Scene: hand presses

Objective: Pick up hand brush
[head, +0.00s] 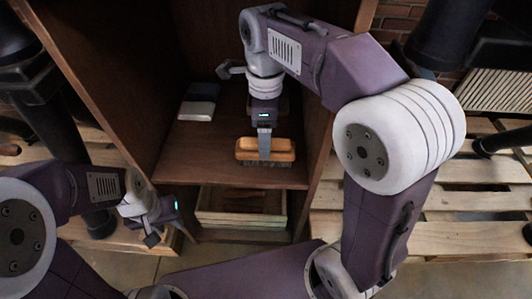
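The hand brush (247,152) has a light wooden back and dark bristles along its lower edge. It is at the front of the wooden cabinet's shelf, in the middle of the head view. My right gripper (264,147) reaches down to it. A grey finger crosses in front of the brush's middle and hides part of it. I cannot tell whether the fingers close on it. My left gripper (160,228) is at the lower left, outside the cabinet and well apart from the brush. Its finger gap is not clear.
The cabinet's side walls stand close on both sides. A wooden crate (243,217) is below the shelf. Wooden pallets (465,203) lie at the right, with dark posts nearby.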

